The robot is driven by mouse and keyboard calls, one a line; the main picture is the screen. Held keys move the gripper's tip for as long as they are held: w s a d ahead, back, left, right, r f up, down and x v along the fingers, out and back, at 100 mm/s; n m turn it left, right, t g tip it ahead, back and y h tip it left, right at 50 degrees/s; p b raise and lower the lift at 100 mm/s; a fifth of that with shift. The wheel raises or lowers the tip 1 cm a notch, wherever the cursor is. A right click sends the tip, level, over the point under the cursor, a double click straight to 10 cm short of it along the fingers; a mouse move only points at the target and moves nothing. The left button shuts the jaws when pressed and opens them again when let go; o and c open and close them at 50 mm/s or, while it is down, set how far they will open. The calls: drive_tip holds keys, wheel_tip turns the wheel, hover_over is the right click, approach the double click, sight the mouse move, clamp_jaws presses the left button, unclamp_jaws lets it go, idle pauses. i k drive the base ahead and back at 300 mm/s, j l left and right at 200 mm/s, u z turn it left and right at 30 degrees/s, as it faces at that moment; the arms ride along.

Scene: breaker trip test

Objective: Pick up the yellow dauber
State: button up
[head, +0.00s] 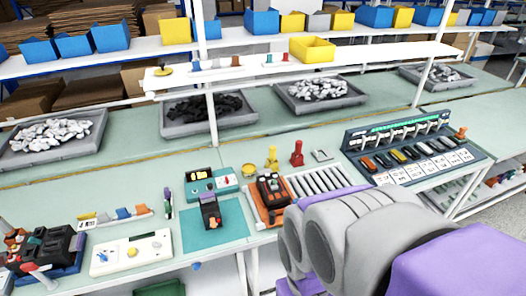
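A small upright yellow object, which looks like the yellow dauber (272,159), stands on the green bench top near the middle of the head view. A red object of similar shape (297,154) stands just to its right. A low round yellow piece (248,170) sits just to its left. My grey and purple arm fills the lower right, in front of the bench. My gripper's fingers do not show.
An orange-based device (270,201) stands close in front of the yellow object. A breaker test rack (408,150) stands further right. A shelf with bins hangs above trays of parts.

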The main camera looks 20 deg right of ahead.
sight(272, 149)
drive_tip(key=i+l+u, duration=0.2)
drive_tip(key=l, duration=0.15)
drive_tip(key=i+l+u, duration=0.2)
drive_tip(key=l, duration=0.2)
drive_tip(key=i+l+u, duration=0.2)
drive_tip(key=l, duration=0.2)
drive_tip(key=k, duration=0.1)
